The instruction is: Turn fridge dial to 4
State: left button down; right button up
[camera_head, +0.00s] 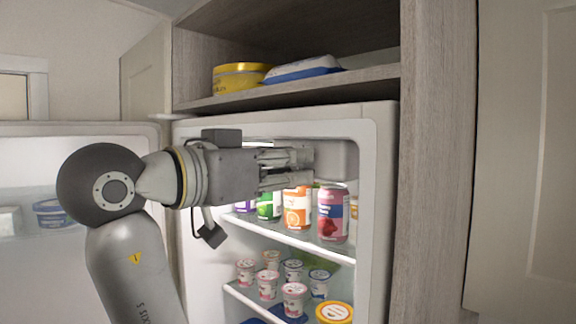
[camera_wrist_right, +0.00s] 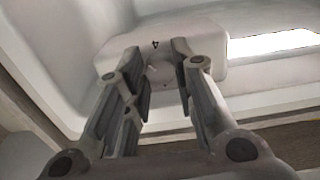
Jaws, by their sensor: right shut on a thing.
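The fridge (camera_head: 372,220) stands open, with a pale housing (camera_head: 337,160) at the top inside. In the right wrist view the housing (camera_wrist_right: 205,70) carries a dark "4" (camera_wrist_right: 155,45) just beyond the fingertips. My right gripper (camera_head: 310,168) reaches into the fridge, with its fingertips at the housing. In the right wrist view the fingers (camera_wrist_right: 160,75) are shut on the pale dial (camera_wrist_right: 158,74), below the "4". The fingers partly hide the dial, and its pointer setting cannot be made out. My left gripper is not in view.
Cans, including a pink and blue one (camera_head: 333,215) and an orange one (camera_head: 297,210), stand on the shelf close below my right gripper. Several yogurt cups (camera_head: 268,284) sit lower. The open fridge door (camera_head: 60,260) is at left. A yellow tin (camera_head: 238,78) is on the upper shelf.

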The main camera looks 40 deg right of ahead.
jog(key=shift+c, duration=0.8)
jog(key=m+b, duration=0.2)
jog(key=b, duration=0.1)
jog(key=shift+f, duration=0.3)
jog(key=shift+r+m+b, duration=0.1)
jog(key=shift+m+b, duration=0.5)
jog(key=shift+r+m, duration=0.25)
jog(key=shift+m, duration=0.35)
jog(key=o, duration=1)
jog(key=shift+d, duration=0.15)
jog(key=shift+o, duration=0.2)
